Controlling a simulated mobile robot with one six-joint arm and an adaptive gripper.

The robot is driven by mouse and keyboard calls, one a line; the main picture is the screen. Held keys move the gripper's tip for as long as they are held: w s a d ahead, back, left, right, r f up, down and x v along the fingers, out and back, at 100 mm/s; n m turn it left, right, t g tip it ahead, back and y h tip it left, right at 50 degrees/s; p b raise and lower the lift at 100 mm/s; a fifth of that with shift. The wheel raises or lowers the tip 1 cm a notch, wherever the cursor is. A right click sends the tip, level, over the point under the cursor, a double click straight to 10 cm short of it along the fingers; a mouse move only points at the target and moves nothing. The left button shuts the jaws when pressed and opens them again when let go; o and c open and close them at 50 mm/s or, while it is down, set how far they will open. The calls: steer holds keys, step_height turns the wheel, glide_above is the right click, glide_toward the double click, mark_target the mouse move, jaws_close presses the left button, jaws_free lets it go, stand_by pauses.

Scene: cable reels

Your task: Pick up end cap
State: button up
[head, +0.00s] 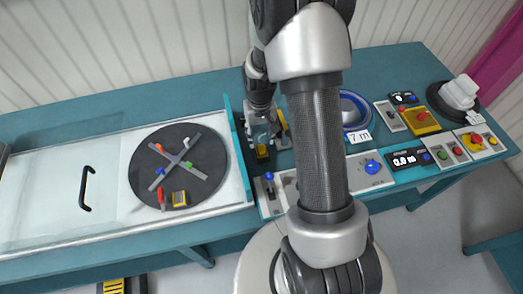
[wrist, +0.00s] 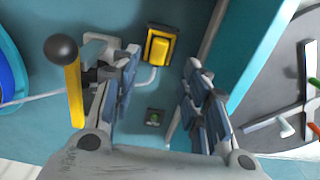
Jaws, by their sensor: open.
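My gripper (head: 262,135) hangs over the teal bench, just right of the white sliding table. In the wrist view its two fingers (wrist: 160,95) are apart with nothing held between them. Below and between them is a small dark square piece with a green centre (wrist: 154,117), which may be the end cap; it is too small to be sure. A yellow block in a dark frame (wrist: 158,47) sits beyond the fingertips, and it shows in the head view (head: 262,152) just below the gripper. A pale cable passes near this block.
A yellow lever with a black ball (wrist: 62,48) stands close beside the left finger. A raised teal edge (wrist: 250,60) runs on the right. A dark disc with a cross (head: 200,150) lies on the white table. A blue cable coil (head: 352,108) and button boxes (head: 420,120) are right.

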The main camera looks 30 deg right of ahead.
mark_target(261, 150)
step_height(261, 150, down, 5)
steer(key=shift+d+f+b, duration=0.15)
steer(key=shift+b, duration=0.85)
steer(key=shift+s, duration=0.1)
steer(key=shift+c, duration=0.2)
jaws_close()
